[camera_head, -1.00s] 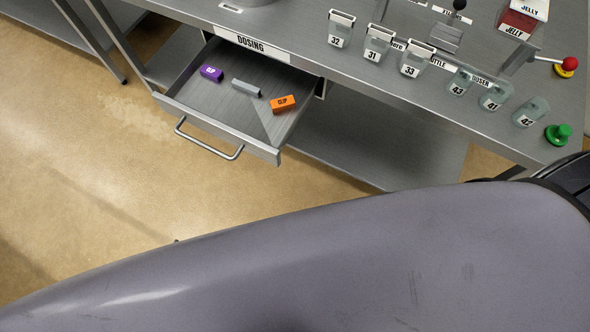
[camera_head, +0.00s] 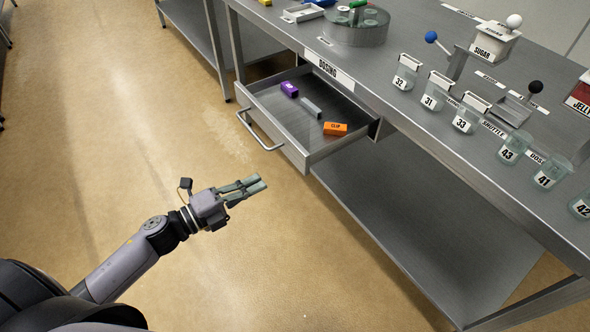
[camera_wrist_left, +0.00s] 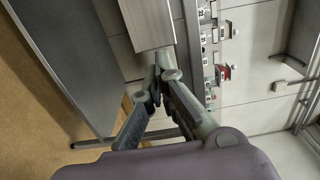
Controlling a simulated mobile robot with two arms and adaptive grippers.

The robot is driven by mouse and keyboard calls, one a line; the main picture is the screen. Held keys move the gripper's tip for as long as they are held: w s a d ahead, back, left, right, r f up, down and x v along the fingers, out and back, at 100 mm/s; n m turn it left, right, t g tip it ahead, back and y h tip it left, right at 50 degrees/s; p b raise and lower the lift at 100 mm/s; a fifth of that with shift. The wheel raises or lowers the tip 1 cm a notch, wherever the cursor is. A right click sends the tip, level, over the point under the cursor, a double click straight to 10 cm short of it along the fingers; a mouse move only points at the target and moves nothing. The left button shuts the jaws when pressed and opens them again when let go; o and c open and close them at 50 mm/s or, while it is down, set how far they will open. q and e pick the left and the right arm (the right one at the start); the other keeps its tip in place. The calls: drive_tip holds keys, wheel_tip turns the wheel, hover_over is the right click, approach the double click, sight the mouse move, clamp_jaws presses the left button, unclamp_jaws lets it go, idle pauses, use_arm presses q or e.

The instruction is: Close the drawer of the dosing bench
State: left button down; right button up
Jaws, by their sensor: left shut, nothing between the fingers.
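The open drawer (camera_head: 308,152) juts out from under the dosing bench (camera_head: 408,105), below the "DOSING" label. It has a metal bar handle (camera_head: 258,131) on its front. A purple block, a grey block and an orange "CLIP" block (camera_head: 335,128) lie inside it. My left gripper (camera_head: 262,182) is shut and empty over the floor, in front of the drawer and apart from it. In the left wrist view its fingers (camera_wrist_left: 158,75) are together, with a grey metal panel just beyond; I cannot tell which part that is. My right gripper is not in view.
Labelled glass cups (camera_head: 433,91) stand along the bench's front edge, with a sugar dispenser (camera_head: 494,42) behind. A lower shelf (camera_head: 420,210) runs beneath the bench. Another table (camera_head: 195,30) stands at the left. The floor before the drawer is clear.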

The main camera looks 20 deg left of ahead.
sight(302, 161)
use_arm(q)
drive_tip(key=x, duration=1)
drive_tip(key=shift+w+d, duration=0.25)
drive_tip(key=shift+d, duration=0.05)
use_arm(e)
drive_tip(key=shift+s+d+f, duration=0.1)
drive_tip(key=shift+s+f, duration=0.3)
use_arm(q)
drive_tip(key=shift+w, duration=0.1)
